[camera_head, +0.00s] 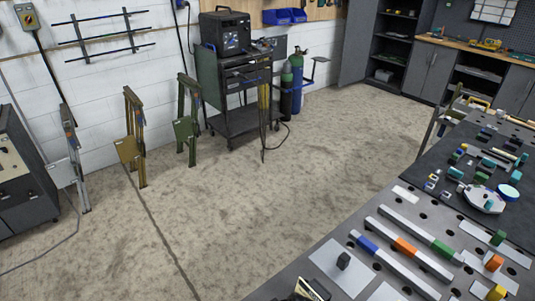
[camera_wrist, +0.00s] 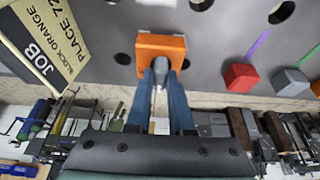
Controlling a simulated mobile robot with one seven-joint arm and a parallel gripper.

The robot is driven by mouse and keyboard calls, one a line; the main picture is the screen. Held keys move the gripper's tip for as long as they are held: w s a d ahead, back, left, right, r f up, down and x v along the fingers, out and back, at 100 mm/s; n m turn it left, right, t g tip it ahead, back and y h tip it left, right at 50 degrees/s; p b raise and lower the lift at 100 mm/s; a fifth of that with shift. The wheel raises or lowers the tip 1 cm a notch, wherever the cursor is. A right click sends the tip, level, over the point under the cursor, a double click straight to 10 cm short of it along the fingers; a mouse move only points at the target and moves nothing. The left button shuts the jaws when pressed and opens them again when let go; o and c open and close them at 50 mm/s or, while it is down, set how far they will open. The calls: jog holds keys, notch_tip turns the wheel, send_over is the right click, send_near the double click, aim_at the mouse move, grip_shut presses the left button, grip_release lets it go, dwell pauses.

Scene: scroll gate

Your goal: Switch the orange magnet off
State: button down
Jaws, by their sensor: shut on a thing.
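An orange block (camera_wrist: 161,48) shows at the tips of my gripper (camera_wrist: 160,80) in the wrist view, in front of the grey holed table top. My gripper's blue fingers are closed on a small grey knob (camera_wrist: 160,72) at the block's near side. The fingers hide part of the block's lower edge. I cannot tell which orange thing the wrist view shows. My gripper is not clearly seen in the head view.
A job card (camera_wrist: 45,45) reading "BLOCK ORANGE" is close at left in the wrist view. A red block (camera_wrist: 240,77) and a grey block (camera_wrist: 290,82) are to the right. In the head view, a dark mat (camera_head: 440,175) holds several small parts. The floor (camera_head: 230,220) is clear.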

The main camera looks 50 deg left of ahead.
dwell(0.4)
jog(key=m+t+p, duration=0.1)
jog(key=m+p, duration=0.2)
jog(key=shift+s+r+h, duration=0.1)
jog(key=shift+r+h, duration=0.05)
jog(key=shift+h, duration=0.15)
jog(key=m+t+p, duration=0.1)
jog(key=m, duration=0.2)
jog(key=m+t+h+p, duration=0.1)
jog(key=m+p, duration=0.1)
jog(key=shift+s+a+m, duration=0.1)
jog(key=shift+a+m, duration=0.05)
jog(key=shift+m, duration=0.25)
jog(key=m, duration=0.2)
jog(key=m+t+h, duration=0.1)
jog(key=m, duration=0.1)
jog(key=shift+a+m+h+p, duration=0.1)
jog(key=shift+m+h+p, duration=0.2)
jog(key=shift+p, duration=0.05)
jog(key=shift+a+m+h+b, duration=0.15)
jog(key=shift+m+h, duration=0.3)
jog(key=shift+m, duration=0.65)
jog(key=shift+d+m+h+b, duration=0.15)
jog(key=shift+m+h, duration=0.3)
jog(key=shift+m, duration=0.65)
jog(key=shift+a, duration=0.1)
jog(key=c, duration=0.8)
grip_release()
